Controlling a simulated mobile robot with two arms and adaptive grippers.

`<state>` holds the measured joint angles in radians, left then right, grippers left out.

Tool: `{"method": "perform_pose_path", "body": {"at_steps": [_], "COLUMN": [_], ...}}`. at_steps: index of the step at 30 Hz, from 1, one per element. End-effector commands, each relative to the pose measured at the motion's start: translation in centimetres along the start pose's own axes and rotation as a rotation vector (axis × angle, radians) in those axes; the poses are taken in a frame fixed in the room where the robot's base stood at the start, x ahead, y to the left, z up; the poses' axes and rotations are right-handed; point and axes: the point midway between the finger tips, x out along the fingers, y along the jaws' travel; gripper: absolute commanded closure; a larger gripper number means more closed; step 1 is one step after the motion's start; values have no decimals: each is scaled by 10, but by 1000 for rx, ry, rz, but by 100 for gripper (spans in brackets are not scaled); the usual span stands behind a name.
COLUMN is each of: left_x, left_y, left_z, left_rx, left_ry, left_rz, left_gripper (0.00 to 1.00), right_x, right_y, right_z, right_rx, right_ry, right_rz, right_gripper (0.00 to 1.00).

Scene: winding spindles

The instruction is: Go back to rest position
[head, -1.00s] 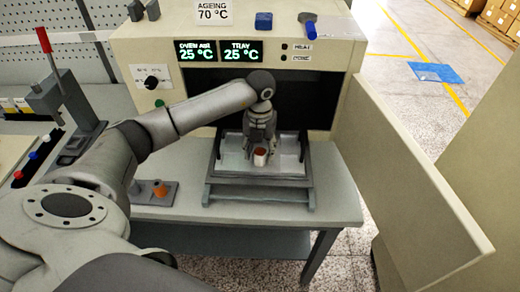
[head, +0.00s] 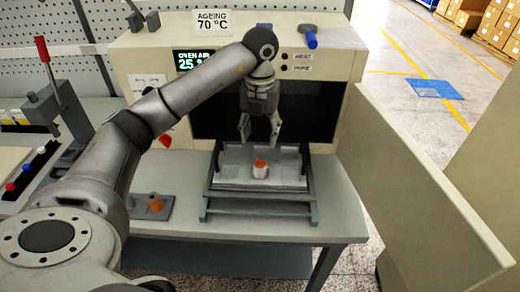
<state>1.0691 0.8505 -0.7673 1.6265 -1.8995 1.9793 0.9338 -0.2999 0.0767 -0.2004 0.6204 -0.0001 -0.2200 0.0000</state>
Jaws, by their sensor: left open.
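My left gripper (head: 259,138) is open and empty, pointing down in front of the dark oven mouth. It hangs above the oven tray (head: 258,192), apart from everything on it. A small white spindle with an orange-red top (head: 260,169) stands upright on the tray, below and clear of the fingers. My left arm reaches in from the left across the front of the oven (head: 350,70). My right gripper does not show.
The oven door (head: 420,190) stands wide open at the right. A holder with an orange piece (head: 155,204) sits on the bench at left. A press with a red handle (head: 52,95) stands further left. Boxes (head: 490,25) are far off at the back right.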

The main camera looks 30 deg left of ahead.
Motion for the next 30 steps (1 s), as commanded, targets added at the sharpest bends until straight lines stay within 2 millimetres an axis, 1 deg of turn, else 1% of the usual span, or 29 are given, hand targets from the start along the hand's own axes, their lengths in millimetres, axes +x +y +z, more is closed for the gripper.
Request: {"method": "perform_pose_path", "body": {"at_steps": [3, 7, 20, 23, 26, 29, 30], "left_x": [-8, -12, -12, -10, 0, 16, 20], "left_y": [0, 0, 0, -4, -28, -75, -99], "left_z": [0, 0, 0, -1, -7, -24, -34], "left_rx": [0, -1, 0, 10, 61, 155, 196], "left_ry": [0, 0, 1, 2, 9, 25, 33], "left_rz": [0, 0, 0, -12, -88, -253, -343], "left_gripper": [47, 47, 47, 47, 47, 47, 47], "right_x": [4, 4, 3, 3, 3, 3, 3], "right_y": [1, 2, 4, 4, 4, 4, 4], "right_z": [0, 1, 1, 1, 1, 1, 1], "right_rx": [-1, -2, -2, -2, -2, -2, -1], "right_ry": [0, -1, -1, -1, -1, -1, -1], "right_rz": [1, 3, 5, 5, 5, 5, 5], "right_gripper": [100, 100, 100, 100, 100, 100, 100]}}
